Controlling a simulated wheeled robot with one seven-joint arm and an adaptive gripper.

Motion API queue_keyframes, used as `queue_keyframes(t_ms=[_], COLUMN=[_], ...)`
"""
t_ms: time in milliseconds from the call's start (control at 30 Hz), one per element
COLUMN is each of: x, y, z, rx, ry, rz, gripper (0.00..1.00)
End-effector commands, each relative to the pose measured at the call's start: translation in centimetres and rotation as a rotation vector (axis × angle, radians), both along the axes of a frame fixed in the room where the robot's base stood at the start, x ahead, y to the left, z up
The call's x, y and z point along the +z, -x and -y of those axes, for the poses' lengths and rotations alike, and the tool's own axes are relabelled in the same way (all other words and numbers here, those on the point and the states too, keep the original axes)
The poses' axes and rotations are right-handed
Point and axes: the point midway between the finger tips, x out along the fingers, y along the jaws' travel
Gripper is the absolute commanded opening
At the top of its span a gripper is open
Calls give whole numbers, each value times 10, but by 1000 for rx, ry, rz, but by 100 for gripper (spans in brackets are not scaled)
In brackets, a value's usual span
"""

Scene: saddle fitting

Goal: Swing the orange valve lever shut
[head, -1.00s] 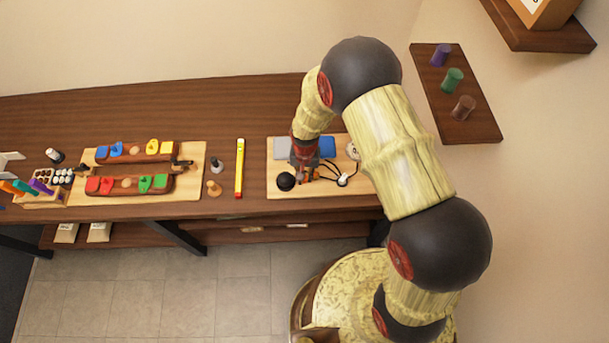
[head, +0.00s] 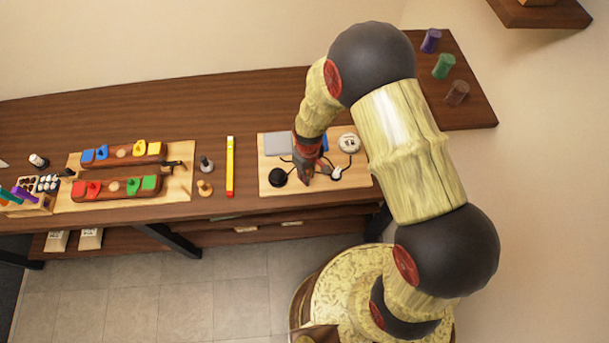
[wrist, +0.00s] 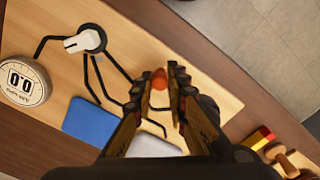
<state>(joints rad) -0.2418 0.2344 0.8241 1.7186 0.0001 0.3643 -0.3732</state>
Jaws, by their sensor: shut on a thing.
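The orange valve lever shows only as a small orange-red rounded end (wrist: 160,79) between my fingertips in the wrist view; the rest of it is hidden by the fingers. My gripper (wrist: 162,82) is shut on it, low over the wooden panel (wrist: 215,95). In the head view my gripper (head: 306,178) is at the front part of this panel (head: 350,183), just right of a black round knob (head: 278,177). The lever cannot be made out there, and its angle cannot be told.
The panel carries a white gauge reading 0.0 (wrist: 24,80), a white-handled black knob (wrist: 85,42), black lines, a blue block (wrist: 90,120) and a grey block (head: 284,143).

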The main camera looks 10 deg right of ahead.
Motion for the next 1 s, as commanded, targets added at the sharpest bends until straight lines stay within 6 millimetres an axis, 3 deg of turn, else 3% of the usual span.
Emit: queue_keyframes(t_ms=[333, 867, 900, 1000], x=[0, 0, 0, 0], y=[0, 0, 0, 0], z=[6, 7, 7, 7], rx=[132, 152, 152, 152], ry=[-1, 0, 0, 0], rz=[1, 0, 0, 0], gripper=[0, 0, 17, 23])
